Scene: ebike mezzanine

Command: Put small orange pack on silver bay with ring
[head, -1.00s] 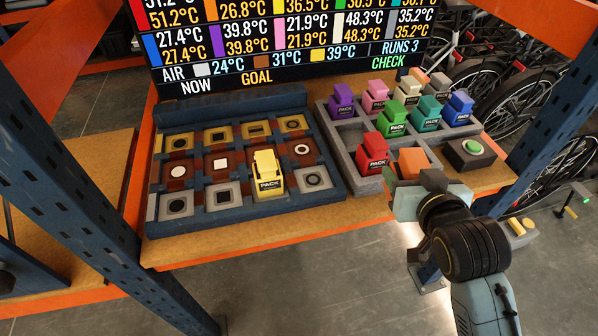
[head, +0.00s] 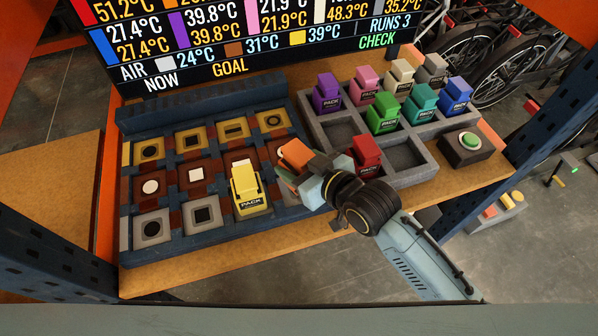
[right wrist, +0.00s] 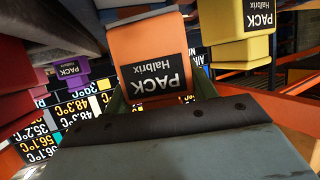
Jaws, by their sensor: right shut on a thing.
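The small orange pack (head: 295,153) is held in my right gripper (head: 300,172), over the right end of the bay board (head: 160,257). In the right wrist view the orange pack (right wrist: 150,60) sits between the fingers, its black "PACK Halbrix" label facing the camera. The silver bay with ring, at the right end of the front row, is hidden behind my right gripper and the pack. The front row also has silver bays with a dark disc (head: 152,227) and a dark square (head: 201,212). My left gripper is not in view.
A yellow pack (head: 248,190) stands on the board just left of my right gripper. A grey tray (head: 410,176) at right holds several packs; a red pack (head: 367,157) is close behind my wrist. Blue posts flank the shelf.

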